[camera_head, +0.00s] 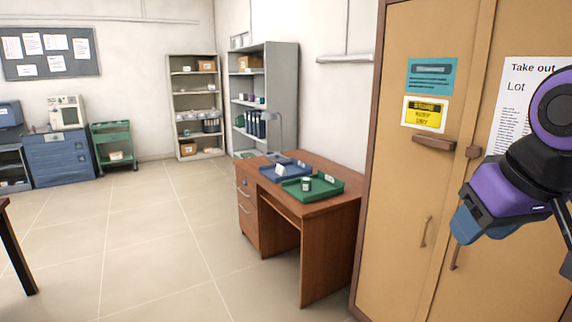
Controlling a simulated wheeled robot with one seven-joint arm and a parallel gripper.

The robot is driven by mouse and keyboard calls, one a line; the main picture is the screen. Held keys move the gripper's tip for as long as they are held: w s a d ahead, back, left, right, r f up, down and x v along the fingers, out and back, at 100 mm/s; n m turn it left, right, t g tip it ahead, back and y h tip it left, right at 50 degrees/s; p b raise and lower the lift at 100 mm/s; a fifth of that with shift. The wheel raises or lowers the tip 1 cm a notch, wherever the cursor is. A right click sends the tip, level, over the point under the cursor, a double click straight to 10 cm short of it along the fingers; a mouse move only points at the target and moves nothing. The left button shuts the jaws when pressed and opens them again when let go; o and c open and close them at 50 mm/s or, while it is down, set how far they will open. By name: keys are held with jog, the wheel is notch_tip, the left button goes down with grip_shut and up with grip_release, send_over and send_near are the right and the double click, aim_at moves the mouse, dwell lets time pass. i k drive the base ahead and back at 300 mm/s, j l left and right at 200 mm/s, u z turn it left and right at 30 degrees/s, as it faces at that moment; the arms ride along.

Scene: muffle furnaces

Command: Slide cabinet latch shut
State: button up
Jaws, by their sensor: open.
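The tan two-door cabinet (400,190) stands at the right. A brown latch bar (433,143) lies across its left door, below a yellow sign. A small brown block (473,152) sits on the right door, just past the seam. A narrow gap shows between the bar's right end and this block. My purple and black arm hangs in front of the right door, to the right of and below the latch. I cannot make out gripper fingers on it. It hides part of the right door and its paper.
Two vertical handles (424,232) sit low on the doors. A wooden desk (330,222) with a green tray (330,190) and a blue tray (268,176) stands left of the cabinet. Shelves line the back. Open tiled floor (170,240) lies at the left, with a dark table edge beside it.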

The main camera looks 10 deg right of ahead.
aim_at(446, 145)
jog(key=i+l, duration=0.15)
jog(key=i, duration=0.75)
jog(key=i+l, duration=0.15)
jog(key=i, duration=0.8)
